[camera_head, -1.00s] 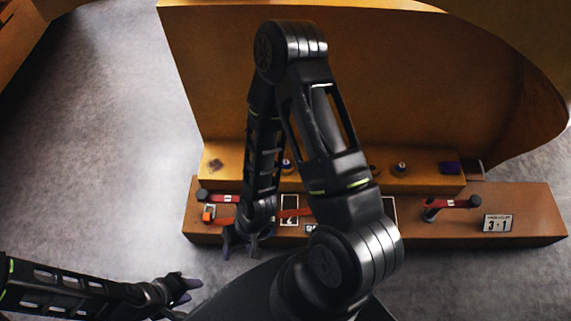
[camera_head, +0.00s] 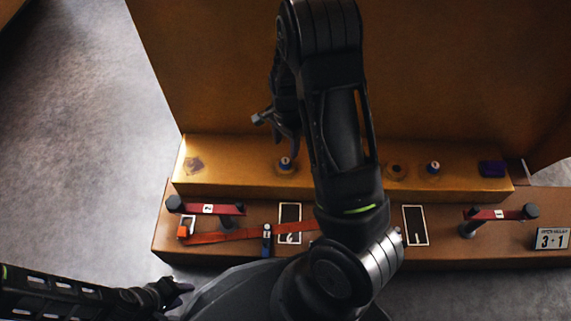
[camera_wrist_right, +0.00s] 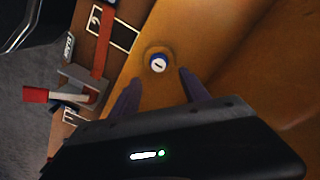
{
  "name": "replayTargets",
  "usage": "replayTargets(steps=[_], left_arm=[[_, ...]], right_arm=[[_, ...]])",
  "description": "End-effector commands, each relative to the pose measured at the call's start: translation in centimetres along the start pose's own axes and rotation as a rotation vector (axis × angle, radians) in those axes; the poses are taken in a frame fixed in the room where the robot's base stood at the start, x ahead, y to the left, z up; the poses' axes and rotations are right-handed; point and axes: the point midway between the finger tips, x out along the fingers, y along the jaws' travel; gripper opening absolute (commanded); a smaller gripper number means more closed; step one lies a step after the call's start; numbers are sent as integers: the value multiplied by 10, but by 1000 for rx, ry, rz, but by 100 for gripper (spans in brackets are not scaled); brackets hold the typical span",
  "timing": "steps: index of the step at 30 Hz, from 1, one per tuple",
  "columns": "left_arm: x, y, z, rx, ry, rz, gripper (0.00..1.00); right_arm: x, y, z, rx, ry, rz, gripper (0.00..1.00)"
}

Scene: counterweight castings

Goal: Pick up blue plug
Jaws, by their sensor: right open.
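A blue plug with a pale top (camera_head: 286,163) stands in a round seat on the yellow ledge. It also shows in the right wrist view (camera_wrist_right: 157,63), beyond and between the fingertips. My right gripper (camera_head: 277,134) is open and empty, its fingers pointing toward this plug but apart from it; my right arm hides part of the ledge beside it. A second, similar blue plug (camera_head: 433,168) stands further right on the ledge. My left gripper (camera_head: 181,292) is low at the left, off the bench and away from the plugs; its jaw opening is unclear.
A tall yellow casting wall (camera_head: 220,70) rises behind the ledge (camera_head: 340,185).

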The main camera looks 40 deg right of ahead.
Motion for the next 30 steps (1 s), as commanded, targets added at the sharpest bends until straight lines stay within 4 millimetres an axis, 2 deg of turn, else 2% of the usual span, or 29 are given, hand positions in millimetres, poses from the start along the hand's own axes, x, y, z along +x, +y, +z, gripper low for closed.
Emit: replayTargets(steps=[5,14,23,26,30], left_arm=[[-1,0,0,0,0,0,36],[11,-4,-2,-2,6,-1,36],[10,-4,-2,-2,7,-1,36],[16,-6,-2,-2,8,-1,36],[30,-11,-4,-3,15,-2,36]], right_arm=[[0,0,0,-3,0,0,54],[26,0,1,-5,-1,1,54],[27,0,1,-5,-1,-1,54],[34,1,1,-5,-1,0,54],[56,2,2,-5,-1,1,54]])
